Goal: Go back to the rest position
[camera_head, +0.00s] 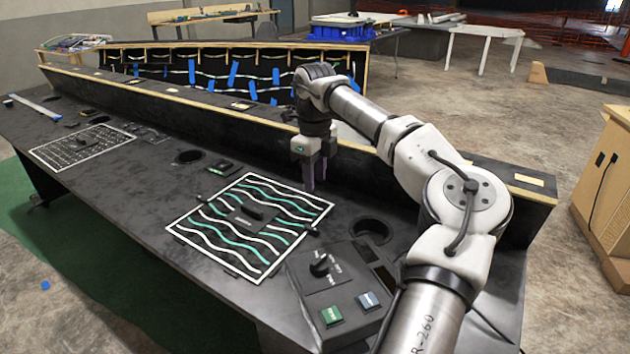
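My gripper (315,180) points down above the black console (165,215), just beyond the upper right corner of the panel with wavy lines. Its fingers look slim and close to each other, and I cannot tell whether they are open or shut. I see nothing held between them. My arm reaches in from the lower right, bends at a white elbow and comes down at the wrist. The wavy-line panel (212,237) has white and green stripes and a dark handle (254,210). Whether the fingertips touch the surface is unclear.
A control box with a dark knob (320,265), a green button (331,315) and a blue-grey button (369,301) sits at the console's near right. A grid panel (82,146) lies at left. A raised ledge (200,105) runs behind. A wooden cabinet (606,190) stands at right.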

